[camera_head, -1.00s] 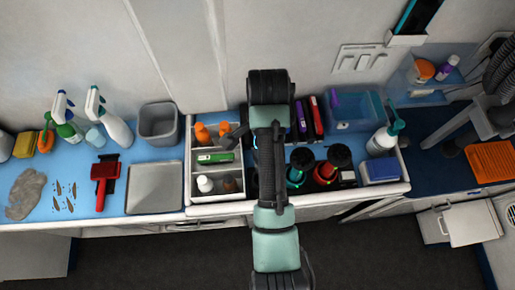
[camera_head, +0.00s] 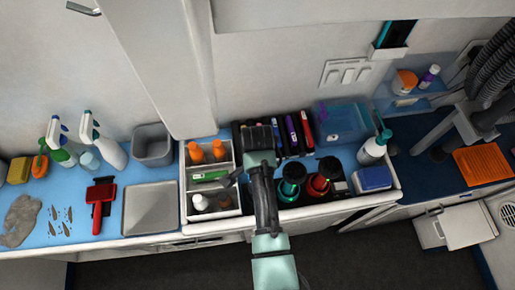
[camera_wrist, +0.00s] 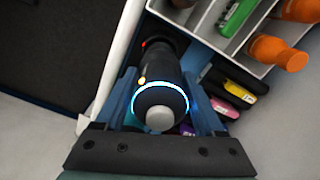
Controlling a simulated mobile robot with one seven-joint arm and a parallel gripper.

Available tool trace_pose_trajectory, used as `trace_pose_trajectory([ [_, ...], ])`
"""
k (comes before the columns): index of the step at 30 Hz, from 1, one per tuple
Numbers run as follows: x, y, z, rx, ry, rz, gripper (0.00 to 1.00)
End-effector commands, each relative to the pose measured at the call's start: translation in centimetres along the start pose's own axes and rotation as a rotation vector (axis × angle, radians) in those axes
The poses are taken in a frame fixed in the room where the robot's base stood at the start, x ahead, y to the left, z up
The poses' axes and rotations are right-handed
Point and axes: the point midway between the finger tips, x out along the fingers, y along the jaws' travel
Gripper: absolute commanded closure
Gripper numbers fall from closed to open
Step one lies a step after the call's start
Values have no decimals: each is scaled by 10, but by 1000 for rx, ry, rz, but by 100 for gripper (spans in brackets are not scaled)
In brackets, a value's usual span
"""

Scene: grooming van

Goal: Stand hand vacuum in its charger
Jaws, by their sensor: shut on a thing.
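A dark, rounded hand vacuum (camera_wrist: 162,92) with a glowing blue ring, a grey end cap and a small orange light is between the blue fingers of my gripper (camera_wrist: 160,98) in the wrist view. My gripper is shut on it. The vacuum points its grey cap towards the wrist camera. At its far end is a dark shape with a small red light; I cannot tell whether this is the charger or part of the vacuum. In the head view my arm covers the vacuum, just right of the white divided tray.
The white divided tray (camera_head: 240,187) holds several bottles. Several upright coloured cases (camera_head: 293,135) stand behind. A teal-banded device (camera_head: 289,190) and a red-banded device (camera_head: 319,187) stand to the right, near a blue box (camera_head: 373,178). A grey tray (camera_head: 150,208) lies to the left.

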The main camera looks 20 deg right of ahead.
Motion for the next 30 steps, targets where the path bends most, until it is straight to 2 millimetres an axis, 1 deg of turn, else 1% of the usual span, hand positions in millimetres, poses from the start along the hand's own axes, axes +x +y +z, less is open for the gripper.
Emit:
trace_pose_trajectory([
  [4, 2, -1, 0, 0, 1, -2, 94],
  [5, 3, 0, 0, 0, 0, 0, 25],
  [9, 2, 0, 0, 0, 0, 0, 0],
  [16, 2, 0, 0, 0, 0, 0, 0],
  [20, -5, -1, 0, 0, 1, -3, 0],
  [23, -18, -2, -1, 0, 2, -5, 0],
  [26, -38, -2, -1, 0, 3, -7, 0],
  [30, -69, -2, -1, -1, 3, -6, 0],
])
